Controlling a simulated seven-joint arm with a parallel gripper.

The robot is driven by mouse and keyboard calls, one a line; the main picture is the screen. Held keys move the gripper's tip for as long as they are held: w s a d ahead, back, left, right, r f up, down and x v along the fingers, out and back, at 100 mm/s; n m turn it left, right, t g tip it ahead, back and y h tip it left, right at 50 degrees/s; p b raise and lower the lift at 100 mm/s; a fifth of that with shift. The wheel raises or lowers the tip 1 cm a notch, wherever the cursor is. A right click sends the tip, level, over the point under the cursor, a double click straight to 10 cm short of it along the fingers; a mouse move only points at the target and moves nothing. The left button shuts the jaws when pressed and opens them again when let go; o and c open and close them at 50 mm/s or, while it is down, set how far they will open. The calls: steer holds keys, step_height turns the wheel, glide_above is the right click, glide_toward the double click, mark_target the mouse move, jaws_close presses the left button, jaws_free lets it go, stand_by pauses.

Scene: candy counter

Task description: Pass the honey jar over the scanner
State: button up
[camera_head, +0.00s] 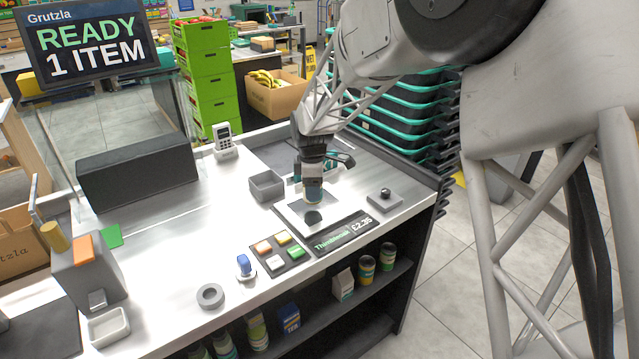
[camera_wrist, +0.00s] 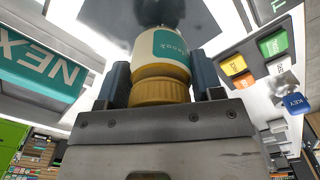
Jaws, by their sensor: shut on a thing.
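My gripper (camera_head: 313,184) is shut on the honey jar (camera_head: 313,195), which hangs below it over the counter. In the wrist view the jar shows a ridged yellow lid (camera_wrist: 160,91) between my two dark fingers, and a white body with a teal label (camera_wrist: 170,45). The scanner (camera_head: 290,215) looks to be the pale flat plate in the counter below the jar. A dark patch lies on the plate just under the jar; I cannot tell if it is a window or a reflection. The jar appears slightly above the plate.
A screen (camera_head: 85,40) reads "READY 1 ITEM". A teal NEXT bar (camera_wrist: 40,72) is close by.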

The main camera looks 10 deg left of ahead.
steer(key=shift+s+a+r, duration=0.1)
steer(key=shift+s+a, duration=0.45)
steer(key=shift+s+a+r, duration=0.2)
steer(key=shift+r, duration=0.3)
steer(key=shift+s+a+r, duration=0.25)
steer(key=shift+r, duration=0.2)
steer(key=shift+s+a+r, duration=0.2)
steer(key=shift+r, duration=0.3)
steer(key=shift+r, duration=0.1)
step_height(320, 180, up, 10)
steer(key=shift+w+a, duration=0.1)
steer(key=shift+w, duration=0.05)
stand_by(0.4)
